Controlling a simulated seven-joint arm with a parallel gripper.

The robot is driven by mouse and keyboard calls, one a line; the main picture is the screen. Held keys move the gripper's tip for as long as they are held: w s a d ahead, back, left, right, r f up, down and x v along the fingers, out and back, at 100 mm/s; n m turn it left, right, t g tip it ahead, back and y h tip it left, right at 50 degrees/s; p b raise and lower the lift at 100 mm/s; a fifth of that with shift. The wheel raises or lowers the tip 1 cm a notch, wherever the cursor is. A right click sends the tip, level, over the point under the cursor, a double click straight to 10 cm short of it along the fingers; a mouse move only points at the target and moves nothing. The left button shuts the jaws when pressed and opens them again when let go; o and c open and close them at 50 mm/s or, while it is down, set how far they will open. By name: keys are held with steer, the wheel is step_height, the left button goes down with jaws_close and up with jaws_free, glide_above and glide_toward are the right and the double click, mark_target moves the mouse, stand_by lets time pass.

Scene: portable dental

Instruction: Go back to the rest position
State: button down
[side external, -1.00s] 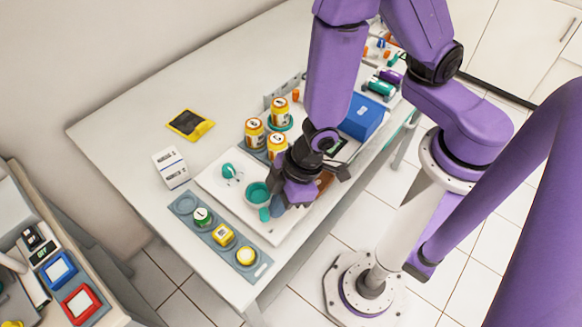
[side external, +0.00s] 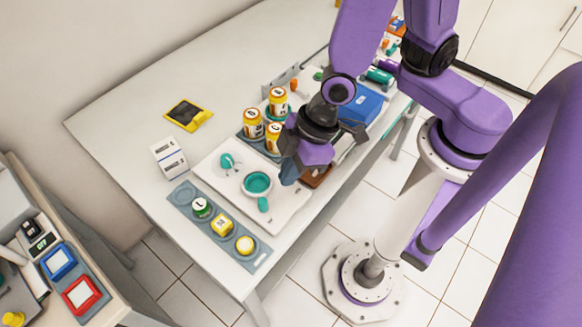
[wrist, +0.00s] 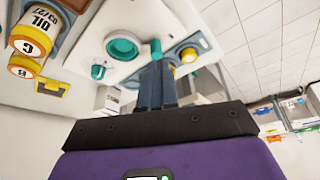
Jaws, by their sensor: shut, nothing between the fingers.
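My gripper (side external: 290,172) is above the right edge of the white tray in the side view, with its fingers pointing down and to the left. In the wrist view its two dark fingers (wrist: 157,82) are together with nothing between them. The white tray (side external: 288,212) holds a teal bowl with a white rim (side external: 257,184) and a small teal item (side external: 227,161). A teal piece lies just below the bowl. My gripper is apart from the bowl, to its right and above.
Several yellow jars (side external: 253,126) stand behind the tray. A grey strip (side external: 187,200) with a green-and-white jar and two yellow items lies in front. A white box (side external: 168,158), yellow-framed pad (side external: 187,115) and blue box (side external: 362,104) are nearby. The table's back left is clear.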

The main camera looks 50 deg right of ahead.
steer(key=shift+s+d+r, duration=0.1)
steer(key=shift+r, duration=0.15)
stand_by(0.3)
steer(key=s+d+r+g+h, duration=0.1)
steer(key=s+d+r, duration=0.2)
steer(key=d+r, duration=0.3)
steer(key=s+d+r+g+h, duration=0.1)
steer(key=d+r, duration=0.4)
steer(key=d, duration=0.7)
steer(key=shift+s+d+r+n+h, duration=0.15)
steer(key=shift+s+r+n+h, duration=0.25)
steer(key=shift+s+h, duration=0.45)
steer(key=shift+s, duration=0.15)
stand_by(0.6)
